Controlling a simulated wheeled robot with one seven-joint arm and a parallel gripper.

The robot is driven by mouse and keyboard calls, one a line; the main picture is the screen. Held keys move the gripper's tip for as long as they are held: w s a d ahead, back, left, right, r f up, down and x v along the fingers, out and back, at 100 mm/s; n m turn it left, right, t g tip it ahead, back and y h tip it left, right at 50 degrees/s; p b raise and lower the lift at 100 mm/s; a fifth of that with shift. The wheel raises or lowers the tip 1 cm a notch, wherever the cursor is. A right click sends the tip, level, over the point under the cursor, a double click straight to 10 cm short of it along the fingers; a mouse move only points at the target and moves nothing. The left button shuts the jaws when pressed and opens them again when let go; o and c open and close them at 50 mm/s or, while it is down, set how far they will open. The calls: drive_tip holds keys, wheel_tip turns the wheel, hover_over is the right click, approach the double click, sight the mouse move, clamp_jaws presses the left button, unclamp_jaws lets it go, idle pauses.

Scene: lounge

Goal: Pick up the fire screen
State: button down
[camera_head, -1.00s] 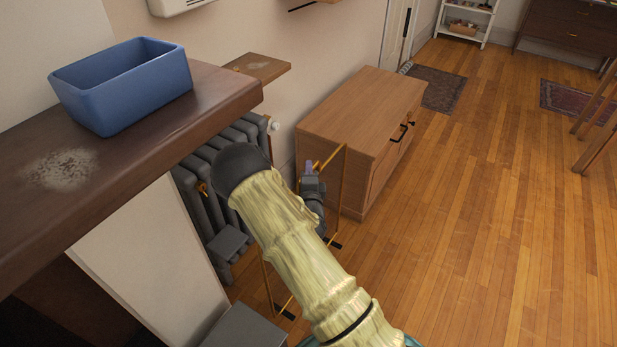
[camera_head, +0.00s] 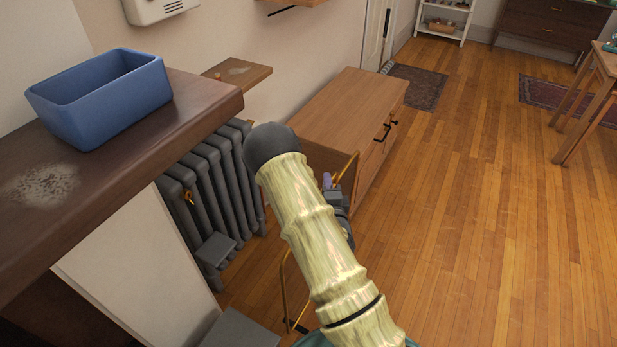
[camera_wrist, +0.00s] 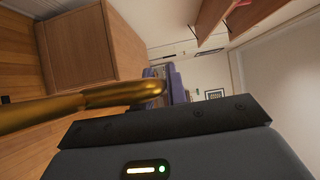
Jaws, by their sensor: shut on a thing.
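The fire screen (camera_head: 284,290) is a thin gold-edged frame, largely hidden behind my arm in the head view. Its upper edge shows beside my gripper (camera_head: 328,183), and a lower edge shows near the floor at the left of my arm. In the wrist view, its thick gold bar (camera_wrist: 60,113) runs from the left to the purple fingers of my gripper (camera_wrist: 165,88). The gripper is shut on this bar. My arm hides most of the grip in the head view. I cannot tell whether the screen's feet touch the floor.
A grey radiator (camera_head: 210,180) stands at the wall, left of the screen. A wooden cabinet (camera_head: 345,105) stands close behind. A dark mantel shelf (camera_head: 110,150) with a blue box (camera_head: 105,98) juts out at the left. The wooden floor (camera_head: 480,230) at the right is clear.

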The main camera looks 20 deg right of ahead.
drive_tip(key=s+d, duration=0.6)
drive_tip(key=shift+r, duration=0.3)
idle(0.4)
